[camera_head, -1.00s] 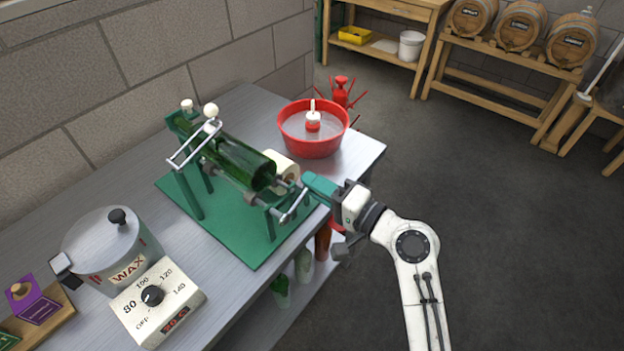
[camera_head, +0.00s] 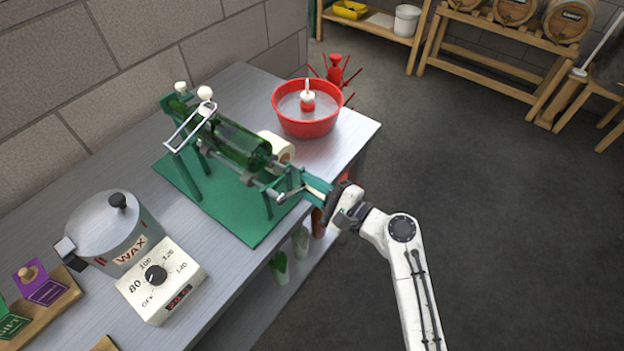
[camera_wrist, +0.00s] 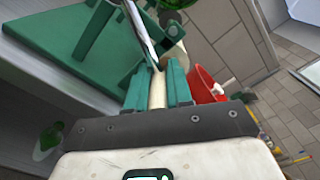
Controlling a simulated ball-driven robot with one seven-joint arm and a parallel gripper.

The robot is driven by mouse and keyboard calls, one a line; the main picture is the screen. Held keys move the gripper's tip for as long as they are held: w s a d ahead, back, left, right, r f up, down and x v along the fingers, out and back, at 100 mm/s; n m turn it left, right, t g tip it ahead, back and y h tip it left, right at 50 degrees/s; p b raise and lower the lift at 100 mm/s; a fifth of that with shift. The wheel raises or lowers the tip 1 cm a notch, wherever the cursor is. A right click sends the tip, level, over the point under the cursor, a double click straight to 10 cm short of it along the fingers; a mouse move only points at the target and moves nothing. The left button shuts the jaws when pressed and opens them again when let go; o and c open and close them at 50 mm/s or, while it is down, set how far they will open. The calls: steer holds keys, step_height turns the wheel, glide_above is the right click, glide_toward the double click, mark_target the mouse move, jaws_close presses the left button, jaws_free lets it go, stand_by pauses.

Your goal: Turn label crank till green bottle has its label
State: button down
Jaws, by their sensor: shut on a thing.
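The labelling machine has a green base plate (camera_head: 231,213) on the metal bench. A green bottle (camera_head: 238,145) lies on its side on the rollers; no label shows on the side facing me. A pale label roll (camera_head: 276,147) sits beside the bottle's base. The metal crank (camera_head: 283,191) is at the machine's near right end. My gripper (camera_head: 315,188) is at that end, and in the wrist view (camera_wrist: 158,90) its green fingers are shut on the crank's pale handle (camera_wrist: 158,88). The handle's far side is hidden.
A red basin (camera_head: 305,118) with a red-and-white float-like piece stands behind the machine. A wax pot (camera_head: 107,234) and a dial box (camera_head: 160,283) stand at front left. Bottles stand on the shelf below. The floor at right is clear.

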steer(key=shift+s+f, duration=0.15)
steer(key=shift+f, duration=0.3)
steer(key=shift+a, duration=0.1)
steer(key=c, duration=1)
jaws_free()
steer(key=b+v, duration=0.2)
steer(key=v, duration=0.9)
steer(key=shift+a, duration=0.1)
